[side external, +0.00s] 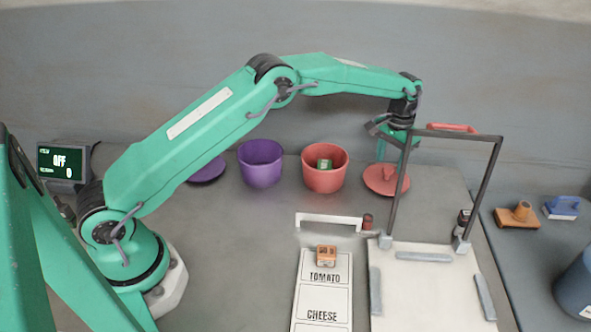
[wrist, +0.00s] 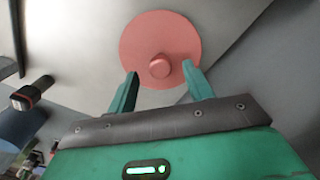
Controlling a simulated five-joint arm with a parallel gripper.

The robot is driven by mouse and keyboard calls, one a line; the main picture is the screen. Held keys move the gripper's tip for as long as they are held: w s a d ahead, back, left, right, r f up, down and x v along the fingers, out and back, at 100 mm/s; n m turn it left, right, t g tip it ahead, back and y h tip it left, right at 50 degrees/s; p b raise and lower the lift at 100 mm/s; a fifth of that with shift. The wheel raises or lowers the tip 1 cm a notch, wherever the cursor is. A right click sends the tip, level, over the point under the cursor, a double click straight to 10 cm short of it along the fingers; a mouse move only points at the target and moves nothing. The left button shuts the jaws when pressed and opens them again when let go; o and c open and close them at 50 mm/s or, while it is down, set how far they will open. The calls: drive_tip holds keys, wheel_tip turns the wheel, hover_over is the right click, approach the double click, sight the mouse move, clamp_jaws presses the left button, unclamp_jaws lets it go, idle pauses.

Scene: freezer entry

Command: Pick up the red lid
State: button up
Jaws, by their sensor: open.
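The red lid (side external: 377,182) lies on the grey table, right of the red tub. It is a flat disc with a round knob, and it shows whole in the wrist view (wrist: 158,35) except where the fingers overlap its edge. My gripper (side external: 385,150) is above the lid and points down. In the wrist view my gripper (wrist: 158,82) is open, with one green finger on each side, and the knob (wrist: 159,68) appears between and just beyond the fingertips. Nothing is between the fingers. The gap in height to the lid is hard to judge.
The red tub (side external: 325,175) holds a small green block. A purple tub (side external: 261,165) and purple lid (side external: 206,172) are farther left. A label board (side external: 322,300) bears an orange block.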

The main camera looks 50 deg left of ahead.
sight(389, 167)
drive_tip(key=shift+f, duration=1.7)
drive_tip(key=c, duration=1)
